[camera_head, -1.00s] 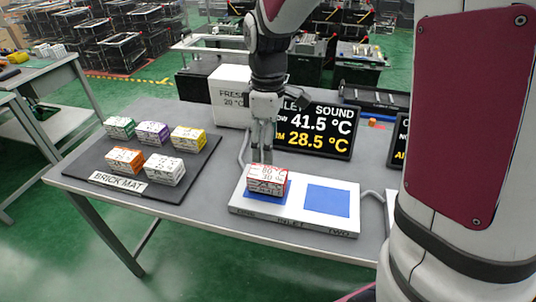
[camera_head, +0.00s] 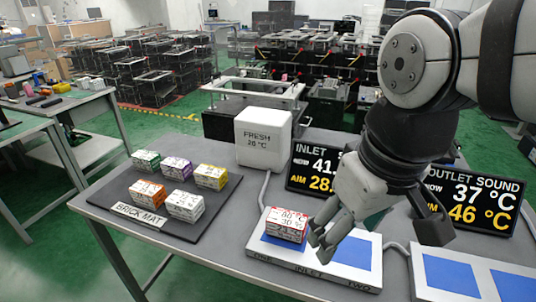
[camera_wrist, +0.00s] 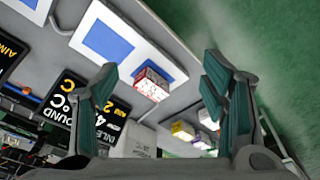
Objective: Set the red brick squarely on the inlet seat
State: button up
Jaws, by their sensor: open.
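The red brick (camera_head: 287,224), white-labelled with red edges, rests on the left blue pad of the white inlet plate (camera_head: 312,270). Blue shows along its left and front; I cannot tell whether it is exactly square. The right blue pad (camera_head: 345,254) looks bare. My gripper (camera_head: 375,228) is open and empty, up and to the right of the brick; its near finger overlaps the brick's right edge in the head view. In the wrist view the red brick (camera_wrist: 151,84) shows beyond and between the spread fingers, apart from them.
The dark brick mat (camera_head: 218,212) at left holds green, purple, yellow, orange and white-labelled bricks. The white FRESH block (camera_head: 263,138) and inlet display (camera_head: 308,168) stand behind. The outlet display (camera_head: 480,200) and outlet plate (camera_head: 420,290) are at right. A grey hose (camera_head: 396,248) links the plates.

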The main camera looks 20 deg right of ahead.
jog(key=s+m, duration=0.1)
jog(key=s, duration=0.2)
jog(key=shift+s+f+m, duration=0.35)
jog(key=shift+f+m, duration=0.05)
jog(key=shift+r, duration=0.1)
